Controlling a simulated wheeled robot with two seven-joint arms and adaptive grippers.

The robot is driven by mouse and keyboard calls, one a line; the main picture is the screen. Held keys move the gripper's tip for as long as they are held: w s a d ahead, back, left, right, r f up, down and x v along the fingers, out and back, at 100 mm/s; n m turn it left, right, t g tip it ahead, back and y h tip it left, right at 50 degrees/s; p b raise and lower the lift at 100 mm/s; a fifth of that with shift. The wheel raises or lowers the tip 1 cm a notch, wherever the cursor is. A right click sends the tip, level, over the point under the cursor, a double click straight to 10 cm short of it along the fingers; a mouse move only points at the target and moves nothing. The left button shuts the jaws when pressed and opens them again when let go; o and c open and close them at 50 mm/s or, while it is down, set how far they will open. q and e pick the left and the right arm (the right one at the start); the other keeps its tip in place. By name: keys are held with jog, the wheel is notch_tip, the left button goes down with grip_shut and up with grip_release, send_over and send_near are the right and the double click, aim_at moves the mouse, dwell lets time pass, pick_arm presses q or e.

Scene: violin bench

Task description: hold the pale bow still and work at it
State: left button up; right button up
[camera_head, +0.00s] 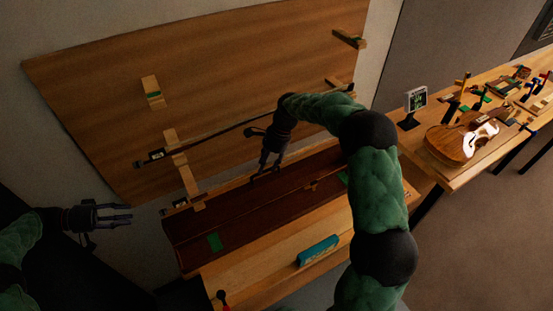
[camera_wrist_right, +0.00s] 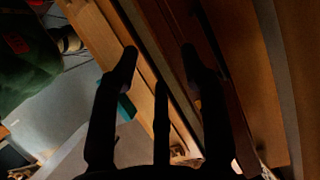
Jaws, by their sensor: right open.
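A long thin bow (camera_head: 228,129) with a dark stick lies across wooden brackets on the upright board. Its frog end (camera_head: 155,155) is at the left. A second frog-like piece (camera_head: 180,203) shows at the lower bracket; the rest of it is hard to make out. I cannot tell which is the pale bow. My right gripper (camera_head: 264,170) is open, pointing down over the back edge of the long case, below the upper bow. In the right wrist view its fingers (camera_wrist_right: 160,62) are spread with nothing clearly held. My left gripper (camera_head: 131,213) is open and empty, left of the board and case.
The long dark-red case (camera_head: 250,216) lies open on the wooden bench (camera_head: 245,276). A blue block (camera_head: 318,250) sits at the bench's front. A violin (camera_head: 455,145), small stand (camera_head: 415,103) and several tools fill the bench at right. My right arm crosses over the case.

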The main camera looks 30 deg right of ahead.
jog(key=shift+a+f, duration=0.1)
jog(key=shift+f, duration=0.45)
pick_arm(q)
jog(key=shift+o, duration=0.3)
pick_arm(e)
grip_shut()
pick_arm(q)
jog(key=shift+r, duration=0.1)
